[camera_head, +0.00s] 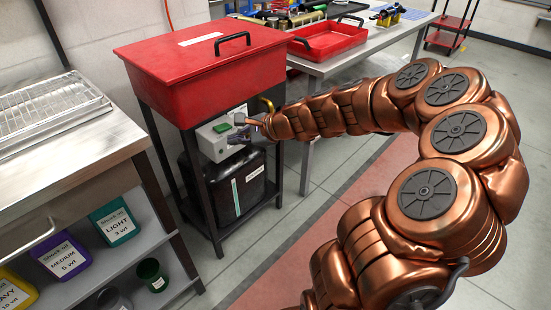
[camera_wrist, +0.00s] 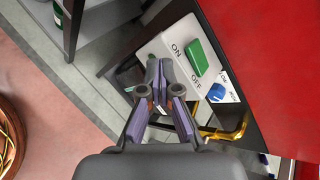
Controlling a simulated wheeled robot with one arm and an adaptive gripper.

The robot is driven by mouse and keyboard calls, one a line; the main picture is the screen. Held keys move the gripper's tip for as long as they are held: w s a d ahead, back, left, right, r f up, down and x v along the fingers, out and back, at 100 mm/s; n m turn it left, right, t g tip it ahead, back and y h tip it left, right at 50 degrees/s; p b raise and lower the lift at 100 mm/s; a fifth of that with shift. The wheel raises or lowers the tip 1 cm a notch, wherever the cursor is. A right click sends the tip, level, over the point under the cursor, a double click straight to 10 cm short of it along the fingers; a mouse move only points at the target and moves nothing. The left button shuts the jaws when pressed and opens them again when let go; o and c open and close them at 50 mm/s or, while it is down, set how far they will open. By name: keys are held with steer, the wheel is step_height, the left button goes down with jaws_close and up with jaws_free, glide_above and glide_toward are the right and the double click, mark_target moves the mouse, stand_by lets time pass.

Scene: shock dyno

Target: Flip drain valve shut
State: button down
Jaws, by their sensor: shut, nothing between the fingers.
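A grey control box (camera_head: 215,138) is on the black frame under the red washer. In the wrist view the box (camera_wrist: 178,48) shows a green rocker switch (camera_wrist: 197,57) between ON and OFF marks. A brass pipe (camera_wrist: 232,127) bends out at the right of my fingers, and its end shows below the red tank (camera_head: 267,104). A small blue part (camera_wrist: 217,93) on a white label sits beside the box; I cannot tell whether it is the drain valve's handle. My gripper (camera_wrist: 153,72) is shut and empty in front of the box; I cannot tell whether it touches.
The red washer tank (camera_head: 190,82) has a closed lid with a black handle. A black drum (camera_head: 235,190) stands below. A steel bench (camera_head: 125,138) with shock oil bottles on its shelf is at left. A workbench with a red tray (camera_head: 330,42) is behind. Floor at front right is open.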

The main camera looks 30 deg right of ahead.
steer(key=d+f+m+t+h+b, duration=0.1)
steer(key=d+f+m+h+b, duration=0.2)
steer(key=d+f+m, duration=0.45)
steer(key=d+f+m+t+h+b, duration=0.1)
steer(key=d+f+m+h+b, duration=0.2)
steer(key=d+f, duration=0.75)
steer(key=w+r+b, duration=0.2)
steer(key=w+b, duration=0.1)
steer(key=w, duration=0.7)
steer(key=shift+d+y, duration=0.3)
steer(key=shift+d, duration=0.1)
steer(key=shift+m, duration=0.25)
